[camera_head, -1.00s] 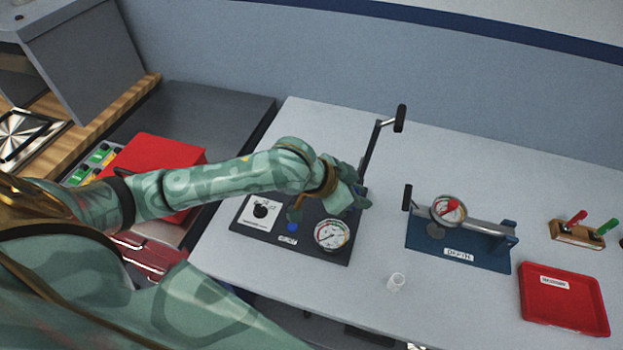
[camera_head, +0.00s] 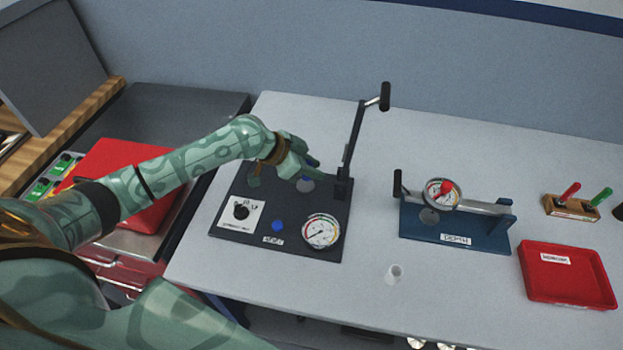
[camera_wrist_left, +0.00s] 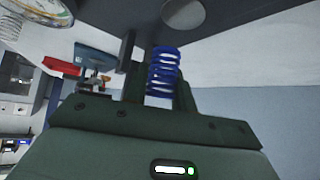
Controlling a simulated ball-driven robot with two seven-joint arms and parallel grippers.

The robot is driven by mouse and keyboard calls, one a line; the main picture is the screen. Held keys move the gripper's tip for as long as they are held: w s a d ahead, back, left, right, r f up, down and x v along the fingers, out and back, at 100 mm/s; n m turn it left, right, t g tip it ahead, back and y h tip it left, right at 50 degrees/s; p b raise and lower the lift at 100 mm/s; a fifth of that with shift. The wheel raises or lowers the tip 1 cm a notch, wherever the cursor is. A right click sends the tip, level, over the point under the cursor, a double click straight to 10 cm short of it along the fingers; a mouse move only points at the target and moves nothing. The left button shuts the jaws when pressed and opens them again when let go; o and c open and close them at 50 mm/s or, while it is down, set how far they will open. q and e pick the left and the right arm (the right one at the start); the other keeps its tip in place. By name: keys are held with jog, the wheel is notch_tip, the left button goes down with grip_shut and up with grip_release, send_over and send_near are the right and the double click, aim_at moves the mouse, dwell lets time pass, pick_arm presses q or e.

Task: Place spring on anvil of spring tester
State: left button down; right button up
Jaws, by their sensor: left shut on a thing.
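The spring tester (camera_head: 230,222) is a dark base plate with a dial gauge (camera_head: 323,230), a blue round spot and a tall lever post (camera_head: 355,140) at its back right. Its anvil (camera_head: 305,184) is a grey disc near the post; it also shows at the top of the left wrist view (camera_wrist_left: 184,14). My left gripper (camera_head: 310,171) is over the tester's back part, close to the anvil. In the left wrist view it is shut on a blue coil spring (camera_wrist_left: 163,72), which is apart from the disc in the picture. The spring is hidden in the head view. My right gripper is not in view.
A blue depth gauge stand (camera_head: 455,230) stands right of the tester. A red tray (camera_head: 567,275) and a wooden block with red and green handles (camera_head: 571,206) are at the right. The tester's lever handle (camera_head: 384,97) rises high.

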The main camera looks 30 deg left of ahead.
aim_at(310, 184)
pick_arm(q)
jog(key=f, duration=0.1)
jog(key=f+b, duration=0.1)
jog(key=a+f, duration=0.1)
jog(key=f, duration=0.1)
jog(key=shift+w+f, duration=0.1)
jog(key=shift+w, duration=0.2)
jog(key=c, duration=1.2)
grip_release()
jog(key=shift+f, duration=0.1)
jog(key=shift+o, duration=0.2)
jog(key=shift+s+a+r, duration=0.1)
jog(key=shift+s+r, duration=0.05)
jog(key=shift+r, duration=0.3)
jog(key=p+v, duration=0.2)
jog(key=v, duration=0.9)
